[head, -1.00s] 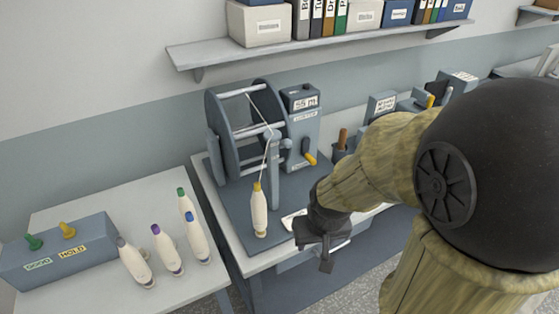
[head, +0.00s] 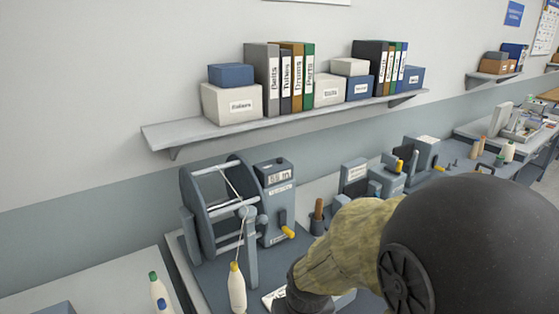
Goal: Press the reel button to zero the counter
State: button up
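A yellow-ended lever (head: 287,232) sticks out low on the box. I cannot make out a separate reel button. My arm reaches in from the lower right, and its wrist is at the bottom edge, right of the bobbin. My gripper's fingers are below the picture.
A wall shelf (head: 200,133) with boxes and binders hangs above the machine. A cup with a wooden handle (head: 318,217) and grey devices stand to the right. Two bobbins (head: 158,292) show on the left table (head: 105,280). My arm covers the bench's right front.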

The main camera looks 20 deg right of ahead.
grip_shut()
dwell(1.5)
